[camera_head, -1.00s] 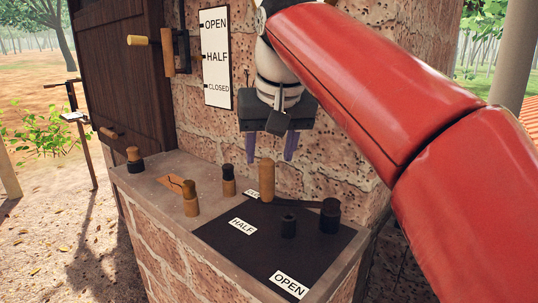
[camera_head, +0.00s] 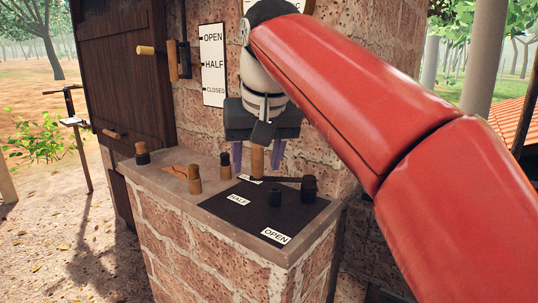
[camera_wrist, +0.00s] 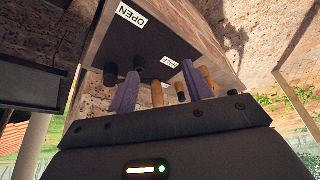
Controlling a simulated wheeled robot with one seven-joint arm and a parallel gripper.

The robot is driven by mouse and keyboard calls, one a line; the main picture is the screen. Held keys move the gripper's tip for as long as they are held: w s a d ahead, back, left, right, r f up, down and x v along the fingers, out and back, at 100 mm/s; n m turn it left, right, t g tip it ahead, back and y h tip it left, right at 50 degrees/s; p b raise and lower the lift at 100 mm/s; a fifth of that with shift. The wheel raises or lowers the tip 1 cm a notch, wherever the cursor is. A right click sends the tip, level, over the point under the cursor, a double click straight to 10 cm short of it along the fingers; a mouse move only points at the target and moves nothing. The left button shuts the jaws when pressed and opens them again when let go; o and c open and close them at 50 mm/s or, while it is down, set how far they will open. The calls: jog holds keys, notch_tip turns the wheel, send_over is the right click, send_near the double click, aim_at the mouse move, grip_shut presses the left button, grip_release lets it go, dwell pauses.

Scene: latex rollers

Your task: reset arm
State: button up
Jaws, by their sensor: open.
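My red arm (camera_head: 360,100) reaches in from the right. My gripper (camera_head: 257,154) is open, with its two purple fingers apart and pointing down over the brick counter. It also shows in the wrist view (camera_wrist: 162,82), with nothing held between the fingers. A wooden lever handle (camera_head: 257,161) stands upright on the black plate (camera_head: 222,208). In the head view the handle lines up between the fingertips, but they look apart from it. The plate bears HALF and OPEN labels; a third label behind the handle is partly hidden.
Several dark and wooden knobs stand on the counter, including a wooden one (camera_head: 195,181) and a dark one (camera_head: 309,188). Behind are a brick wall, an OPEN/HALF/CLOSED sign (camera_head: 213,65) and a dark wooden door (camera_head: 120,80). Open ground lies left.

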jog(key=s+d+f+m, duration=0.1)
jog(key=s+d+f, duration=0.4)
jog(key=f, duration=0.3)
jog(key=s+d+f+m+h, duration=0.1)
jog(key=s+d+f, duration=0.5)
jog(key=f, duration=0.3)
jog(key=s+d+f+t, duration=0.1)
jog(key=s+d+f, duration=0.5)
jog(key=f, duration=0.3)
jog(key=shift+s+d+m, duration=0.2)
jog(key=shift+s+m, duration=0.2)
jog(key=shift+s, duration=0.15)
dwell(4.8)
